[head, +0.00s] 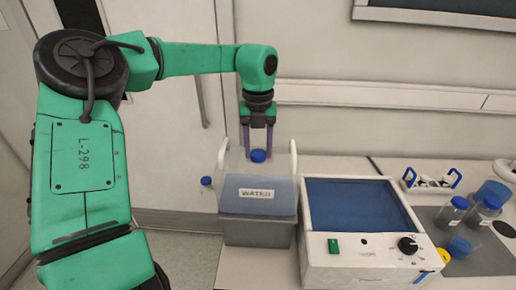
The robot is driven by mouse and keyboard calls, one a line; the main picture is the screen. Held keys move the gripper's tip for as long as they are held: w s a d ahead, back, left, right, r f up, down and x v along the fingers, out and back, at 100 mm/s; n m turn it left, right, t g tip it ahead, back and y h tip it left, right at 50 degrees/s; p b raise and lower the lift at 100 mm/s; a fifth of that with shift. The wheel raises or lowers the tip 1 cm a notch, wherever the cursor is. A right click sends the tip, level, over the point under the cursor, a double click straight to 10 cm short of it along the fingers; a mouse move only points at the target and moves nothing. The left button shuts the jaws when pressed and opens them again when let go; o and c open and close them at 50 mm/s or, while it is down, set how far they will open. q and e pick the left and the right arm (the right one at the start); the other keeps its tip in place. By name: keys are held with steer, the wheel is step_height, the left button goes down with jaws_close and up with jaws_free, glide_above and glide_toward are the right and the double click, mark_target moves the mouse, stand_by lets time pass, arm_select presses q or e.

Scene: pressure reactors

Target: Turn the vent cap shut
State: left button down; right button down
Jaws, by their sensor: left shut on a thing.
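The blue vent cap (258,156) sits at the back of a grey, box-like vessel (256,230) with a pale label reading roughly "WATER". My left gripper (258,150) points straight down over it, with its dark purple fingers on either side of the cap. It is shut on the cap. The cap's underside and what it joins are hidden behind the vessel's lid, so I cannot tell how far it is turned. My right gripper is not in view.
White curved handles (293,160) rise close on both sides of the gripper. A small blue-capped bottle (207,183) is at the left. A white device (368,258) with a blue top stands at right. Several blue-lidded bottles (488,207) and a rack (432,181) are farther right.

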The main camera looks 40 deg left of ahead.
mark_target(258, 153)
arm_select(q)
steer(key=m, duration=0.5)
stand_by(0.5)
steer(key=shift+c, duration=1.4)
jaws_free()
steer(key=shift+r, duration=0.15)
step_height(258, 153, up, 14)
steer(key=shift+r, duration=0.2)
steer(key=shift+f, duration=0.1)
